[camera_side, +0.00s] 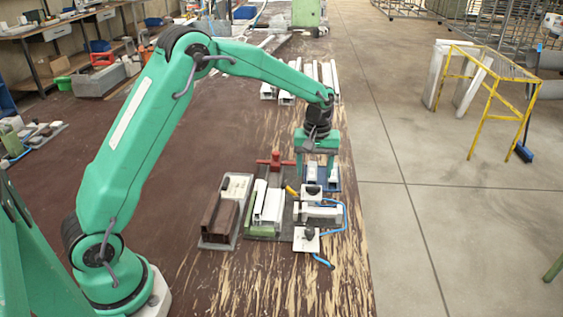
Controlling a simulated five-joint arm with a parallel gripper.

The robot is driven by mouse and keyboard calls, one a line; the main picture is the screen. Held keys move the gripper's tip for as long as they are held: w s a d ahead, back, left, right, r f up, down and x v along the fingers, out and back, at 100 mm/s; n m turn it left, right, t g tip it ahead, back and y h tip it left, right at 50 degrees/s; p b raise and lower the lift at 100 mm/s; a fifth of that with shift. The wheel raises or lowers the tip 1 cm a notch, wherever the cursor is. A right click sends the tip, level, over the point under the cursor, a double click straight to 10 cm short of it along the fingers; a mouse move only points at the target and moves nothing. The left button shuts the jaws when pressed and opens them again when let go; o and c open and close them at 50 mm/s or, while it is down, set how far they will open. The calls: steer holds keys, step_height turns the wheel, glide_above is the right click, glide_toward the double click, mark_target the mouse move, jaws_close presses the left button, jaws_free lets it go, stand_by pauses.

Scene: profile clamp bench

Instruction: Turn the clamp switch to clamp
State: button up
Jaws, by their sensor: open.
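My gripper (317,168) points down at the far end of the fixtures, its two green fingers apart. It is above or beside a blue holder (334,184) with a white piece in it; the exact gap cannot be told. Nearer the camera is a white clamp unit (322,213) with a blue hose. In front of it lies a white plate with a dark knob (310,234), which looks like the clamp switch. My gripper is apart from this knob. The knob's setting is too small to read. A small yellow lever (291,191) stands left of the clamp unit.
White profiles lie in a green-edged fixture (266,208), with a red T-handle (275,161) behind it. A brown profile (220,217) lies in a grey tray on the left. More white profiles (323,74) lie behind my gripper. The brown bench top in front is clear.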

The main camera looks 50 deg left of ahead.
mark_target(313, 186)
steer(key=shift+f, duration=2.6)
steer(key=c, duration=1)
steer(key=shift+m, duration=0.4)
steer(key=m, duration=1.1)
